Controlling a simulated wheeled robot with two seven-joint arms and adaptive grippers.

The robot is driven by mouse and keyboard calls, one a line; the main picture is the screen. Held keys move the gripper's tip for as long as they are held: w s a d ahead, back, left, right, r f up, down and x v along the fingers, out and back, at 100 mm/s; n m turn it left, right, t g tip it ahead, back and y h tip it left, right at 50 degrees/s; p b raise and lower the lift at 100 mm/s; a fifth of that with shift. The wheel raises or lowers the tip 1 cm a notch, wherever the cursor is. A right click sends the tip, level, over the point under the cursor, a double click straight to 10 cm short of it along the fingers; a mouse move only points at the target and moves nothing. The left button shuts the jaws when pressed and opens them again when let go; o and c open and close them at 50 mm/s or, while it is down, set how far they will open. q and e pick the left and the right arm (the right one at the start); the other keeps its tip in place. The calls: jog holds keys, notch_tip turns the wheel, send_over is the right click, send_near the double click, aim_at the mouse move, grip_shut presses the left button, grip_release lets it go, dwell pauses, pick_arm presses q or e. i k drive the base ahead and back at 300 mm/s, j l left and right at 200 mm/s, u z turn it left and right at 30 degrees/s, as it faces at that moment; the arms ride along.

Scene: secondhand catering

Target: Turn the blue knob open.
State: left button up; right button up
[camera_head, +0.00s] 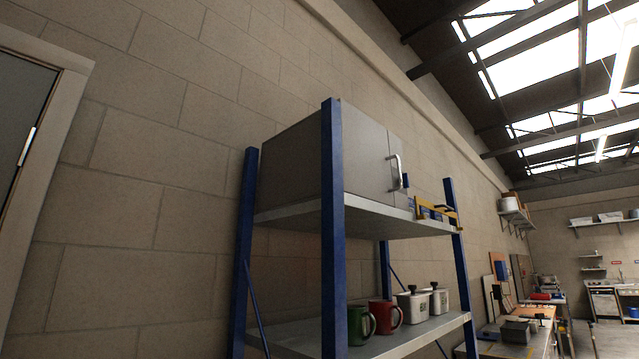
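A grey metal cabinet (300,165) stands on the upper shelf (375,217) of a blue-posted rack. A silver bar handle (396,172) is on its front, which faces right. A small dark blue piece (405,181) shows just right of the handle, seen edge-on. It may be the blue knob, but it is too small to tell its shape or its turned position. The cabinet front is seen at a steep slant, and its door looks closed. Neither of my grippers is in view.
A yellow and blue clamp-like tool (435,212) lies right of the cabinet. The lower shelf (410,335) holds a green mug (357,325), a red mug (382,316) and white canisters (412,306). A blue post (333,230) stands in front. A workbench (520,340) is farther right.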

aim_at(405, 177)
jog(key=i+l, duration=0.15)
jog(key=l, duration=0.25)
jog(key=i+l+z, duration=0.1)
jog(key=l, duration=0.3)
jog(key=i+l, duration=0.15)
jog(key=l, duration=0.25)
